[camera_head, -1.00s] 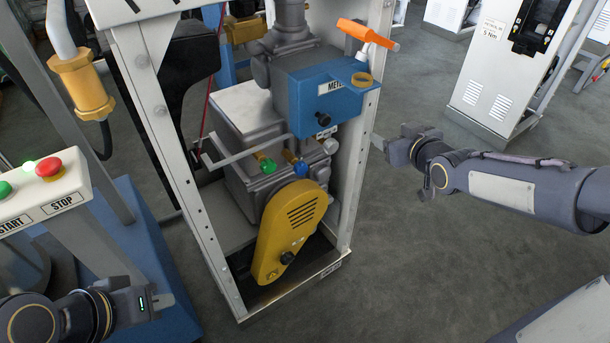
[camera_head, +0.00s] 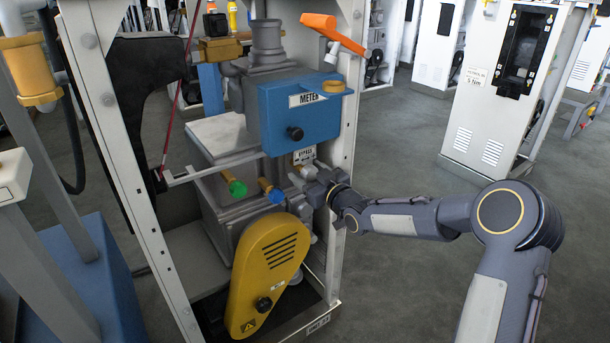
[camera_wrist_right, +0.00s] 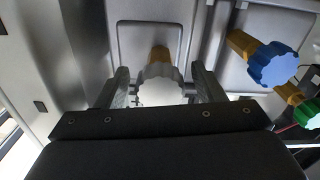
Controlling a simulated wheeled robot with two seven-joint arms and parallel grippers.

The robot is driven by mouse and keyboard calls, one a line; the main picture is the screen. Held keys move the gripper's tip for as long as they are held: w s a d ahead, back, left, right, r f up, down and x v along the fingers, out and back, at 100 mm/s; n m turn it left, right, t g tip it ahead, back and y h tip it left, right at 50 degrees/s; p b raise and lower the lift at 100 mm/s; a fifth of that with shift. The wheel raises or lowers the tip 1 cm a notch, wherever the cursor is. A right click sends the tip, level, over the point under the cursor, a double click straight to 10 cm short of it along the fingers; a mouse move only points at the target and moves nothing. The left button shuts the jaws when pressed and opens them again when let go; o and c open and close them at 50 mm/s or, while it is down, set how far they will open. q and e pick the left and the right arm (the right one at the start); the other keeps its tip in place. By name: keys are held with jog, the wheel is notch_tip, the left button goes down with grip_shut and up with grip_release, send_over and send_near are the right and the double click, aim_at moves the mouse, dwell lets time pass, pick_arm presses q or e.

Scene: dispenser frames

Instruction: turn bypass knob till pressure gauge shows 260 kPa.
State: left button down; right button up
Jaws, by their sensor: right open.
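A white knob (camera_wrist_right: 160,82) on a brass stem sits between the two fingers of my right gripper (camera_wrist_right: 159,88) in the right wrist view. The fingers are open, one on each side of the knob, with gaps visible. In the head view my right gripper (camera_head: 308,182) is at the dispenser frame, under the blue meter box (camera_head: 300,112). A small label (camera_head: 304,156) hangs just above the gripper; its text seems to read bypass. No pressure gauge dial is readable in these views. My left gripper is out of view.
A blue knob (camera_head: 274,194) and a green knob (camera_head: 236,187) are left of the gripper. A yellow guard (camera_head: 270,268) lies below. A white frame post (camera_head: 345,130) stands close to my right wrist. Open floor (camera_head: 400,270) lies to the right.

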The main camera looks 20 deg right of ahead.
jog(key=shift+w+a, duration=0.25)
jog(key=shift+w, duration=0.4)
jog(key=c, duration=1)
jog(key=shift+o, duration=0.2)
